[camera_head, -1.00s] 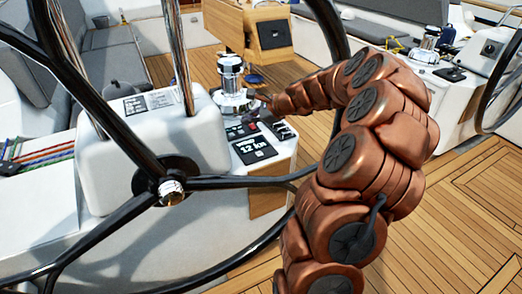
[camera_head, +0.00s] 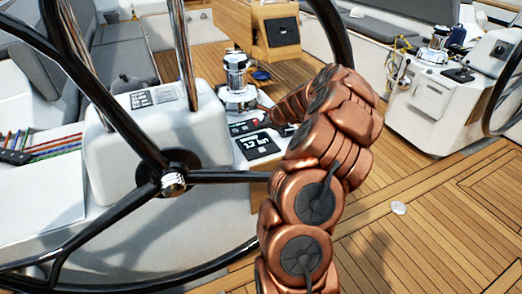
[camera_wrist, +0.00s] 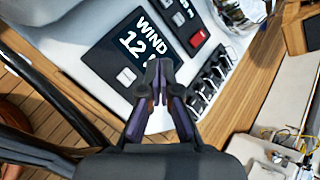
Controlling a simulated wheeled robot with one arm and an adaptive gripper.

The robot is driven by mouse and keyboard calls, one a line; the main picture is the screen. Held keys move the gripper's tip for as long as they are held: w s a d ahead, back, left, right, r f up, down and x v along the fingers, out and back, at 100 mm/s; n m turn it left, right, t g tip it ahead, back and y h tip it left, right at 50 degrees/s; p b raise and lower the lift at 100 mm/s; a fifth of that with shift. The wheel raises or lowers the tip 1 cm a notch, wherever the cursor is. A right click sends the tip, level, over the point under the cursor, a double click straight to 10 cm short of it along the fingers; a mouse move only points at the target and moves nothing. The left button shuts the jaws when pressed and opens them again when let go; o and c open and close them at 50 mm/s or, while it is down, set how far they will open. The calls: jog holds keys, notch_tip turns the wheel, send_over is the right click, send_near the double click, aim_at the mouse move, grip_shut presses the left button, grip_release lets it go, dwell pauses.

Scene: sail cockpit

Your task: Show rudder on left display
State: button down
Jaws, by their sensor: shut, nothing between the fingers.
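The left display (camera_head: 262,152) is a dark screen on the white console beside the near steering wheel, and reads about "12 kn" in the head view. In the wrist view the display (camera_wrist: 112,58) reads "WIND 12", with the rest of the reading covered by my gripper. A pale square button (camera_wrist: 126,76) sits by its lower edge. My gripper (camera_wrist: 159,66) is shut and empty, its fingertips over the lower right edge of the display. I cannot tell whether they touch. In the head view my arm hides the gripper.
A red button (camera_wrist: 199,40) and grey buttons lie beside the display, with a row of black switches (camera_wrist: 208,82) to the right. The black steering wheel (camera_head: 165,172) stands before the console. A chrome winch (camera_head: 237,85) stands behind. Open teak deck (camera_head: 430,225) lies right.

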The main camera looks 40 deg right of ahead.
jog(key=b, duration=0.6)
send_over(263, 150)
notch_tip(263, 150, down, 7)
jog(key=shift+w+r, duration=0.1)
jog(key=shift+r, duration=0.1)
jog(key=shift+f+b, duration=0.35)
jog(key=shift+f, duration=0.7)
jog(key=shift+f, duration=0.1)
jog(key=shift+f, duration=0.3)
jog(key=shift+f, duration=0.45)
dwell(1.0)
jog(key=shift+r, duration=0.1)
jog(key=shift+r+p, duration=0.8)
